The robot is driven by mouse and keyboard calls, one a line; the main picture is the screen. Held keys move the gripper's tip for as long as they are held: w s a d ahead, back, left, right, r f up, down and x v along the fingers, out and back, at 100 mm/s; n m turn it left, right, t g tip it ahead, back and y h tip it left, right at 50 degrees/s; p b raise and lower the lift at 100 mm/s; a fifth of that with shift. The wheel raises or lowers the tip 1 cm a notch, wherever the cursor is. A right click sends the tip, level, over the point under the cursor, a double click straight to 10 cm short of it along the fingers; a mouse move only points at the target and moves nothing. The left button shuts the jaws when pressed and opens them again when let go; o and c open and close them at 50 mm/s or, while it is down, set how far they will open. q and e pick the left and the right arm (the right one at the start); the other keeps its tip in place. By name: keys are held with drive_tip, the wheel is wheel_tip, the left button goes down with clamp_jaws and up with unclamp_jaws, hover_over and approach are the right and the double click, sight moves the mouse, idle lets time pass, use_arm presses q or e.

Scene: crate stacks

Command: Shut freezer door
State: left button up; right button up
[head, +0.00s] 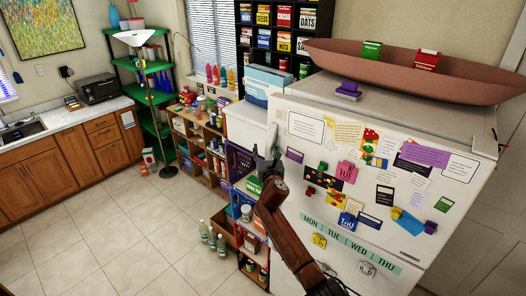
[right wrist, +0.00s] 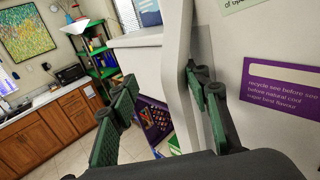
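The white freezer (head: 310,205) stands at the right in the head view, its broad front covered with magnets and notes. Whether its door is ajar or flush I cannot tell. My right gripper (head: 265,165) is at the left edge of this front, above the brown arm. In the right wrist view my right gripper (right wrist: 160,110) has its two green-padded fingers apart. A pale vertical edge or handle of the freezer (right wrist: 174,80) shows between them, close to the right finger; contact is unclear. The gripper holds nothing that I can see. My left gripper is not in view.
A brown boat-shaped tray (head: 460,85) and a purple stack (head: 348,91) lie on the freezer top. A small shelf with goods (head: 238,195) and several bottles (head: 212,238) stand left of the freezer. The tiled floor (head: 130,235) is clear towards the wooden cabinets (head: 50,165).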

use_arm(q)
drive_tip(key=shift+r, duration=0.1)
use_arm(e)
drive_tip(key=shift+s+a+r, duration=0.1)
drive_tip(key=shift+s+a, duration=0.5)
drive_tip(key=shift+a, duration=0.1)
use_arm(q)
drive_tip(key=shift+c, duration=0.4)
use_arm(e)
drive_tip(key=shift+w, duration=0.1)
